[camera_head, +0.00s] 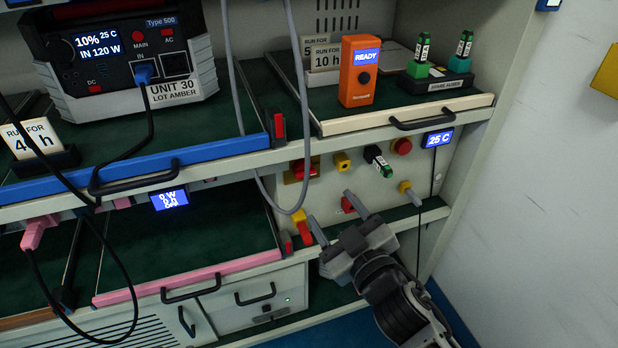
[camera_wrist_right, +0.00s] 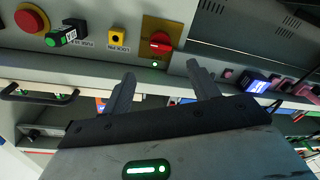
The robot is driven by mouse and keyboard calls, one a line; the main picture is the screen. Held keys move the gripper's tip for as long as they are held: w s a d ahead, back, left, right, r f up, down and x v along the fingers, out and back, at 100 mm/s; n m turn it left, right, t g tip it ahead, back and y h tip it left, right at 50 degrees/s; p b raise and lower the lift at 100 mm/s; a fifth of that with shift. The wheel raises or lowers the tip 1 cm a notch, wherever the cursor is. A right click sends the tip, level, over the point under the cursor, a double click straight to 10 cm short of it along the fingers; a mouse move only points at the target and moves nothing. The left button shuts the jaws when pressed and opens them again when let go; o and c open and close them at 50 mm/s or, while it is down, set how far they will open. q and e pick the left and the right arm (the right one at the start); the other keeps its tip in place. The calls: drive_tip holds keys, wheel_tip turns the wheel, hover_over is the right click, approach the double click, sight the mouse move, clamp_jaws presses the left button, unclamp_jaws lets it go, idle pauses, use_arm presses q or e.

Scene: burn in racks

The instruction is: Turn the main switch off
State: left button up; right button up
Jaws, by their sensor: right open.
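The main switch, a red rotary knob on a yellow plate (camera_head: 303,168), is on the grey panel under the shelf. In the right wrist view its red knob (camera_wrist_right: 160,43) is above the space between my fingertips, with a small green light (camera_wrist_right: 155,64) lit close to it. My right gripper (camera_head: 337,216) is open and empty, below the switch in the head view. It also shows in the right wrist view (camera_wrist_right: 160,74), with both fingers apart and no visible contact with the switch. My left gripper is out of view.
A yellow lock piece (camera_head: 342,161), a green-tipped fuse plug (camera_head: 377,160) and a red round button (camera_head: 401,146) share the panel. A grey cable (camera_head: 266,195) hangs left of the switch. A ledge (camera_head: 405,222) runs below the panel.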

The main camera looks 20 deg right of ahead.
sight(308, 175)
drive_tip(key=w, duration=0.3)
drive_tip(key=w+a, duration=0.1)
drive_tip(key=w, duration=0.7)
drive_tip(key=shift+a, duration=0.2)
drive_tip(key=shift+s, duration=0.1)
drive_tip(key=c, duration=0.9)
